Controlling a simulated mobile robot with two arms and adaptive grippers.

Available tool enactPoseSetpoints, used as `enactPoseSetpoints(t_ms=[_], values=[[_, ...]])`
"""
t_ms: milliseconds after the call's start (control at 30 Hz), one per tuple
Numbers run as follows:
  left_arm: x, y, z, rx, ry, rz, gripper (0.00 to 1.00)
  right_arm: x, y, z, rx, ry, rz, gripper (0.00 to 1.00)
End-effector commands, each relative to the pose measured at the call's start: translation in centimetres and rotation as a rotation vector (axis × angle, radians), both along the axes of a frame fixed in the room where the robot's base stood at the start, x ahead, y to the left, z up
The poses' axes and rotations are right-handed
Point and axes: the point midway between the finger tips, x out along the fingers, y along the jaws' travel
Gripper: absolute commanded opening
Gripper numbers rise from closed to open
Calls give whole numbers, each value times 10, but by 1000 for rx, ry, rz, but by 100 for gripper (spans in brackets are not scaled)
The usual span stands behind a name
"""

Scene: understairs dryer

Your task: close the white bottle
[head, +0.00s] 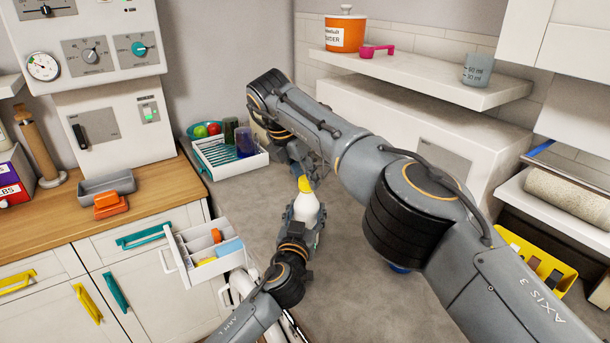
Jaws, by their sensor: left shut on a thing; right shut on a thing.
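The white bottle (307,209) stands upright above the grey worktop in the middle of the head view. Its yellow cap (305,184) is at the bottle's top. My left gripper (304,218) is shut around the bottle's body from the near side. My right gripper (302,174) reaches down from behind and is shut on the yellow cap. Its fingers are small and partly hidden here, and I cannot tell whether the cap is seated on the neck.
A white rack (258,163) with cups stands behind on the left. An open drawer (181,262) juts out at the left. A shelf (418,80) holds an orange tub (345,33), a pink scoop (376,50) and a grey measuring cup (478,69). A yellow holder (540,262) is at right.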

Motion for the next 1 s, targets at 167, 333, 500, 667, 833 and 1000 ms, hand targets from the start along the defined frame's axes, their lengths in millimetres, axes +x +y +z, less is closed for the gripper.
enactPoseSetpoints(t_ms=[167,333,500,667,833,1000], values=[[-1,-1,-1,-1,1,-2,0,0,1,1,1,-1,-3,23],[-1,-1,-1,-1,2,-2,0,0,1,1,1,-1,-1,43],[-1,-1,-1,-2,2,-2,0,0,1,0,2,0,-1,55],[0,-1,-1,-2,2,-2,0,0,1,0,1,0,-1,63],[0,-1,-1,-2,2,-2,0,0,0,0,1,0,-1,82],[0,-1,-1,-2,2,-1,0,0,0,0,1,0,-1,82]])
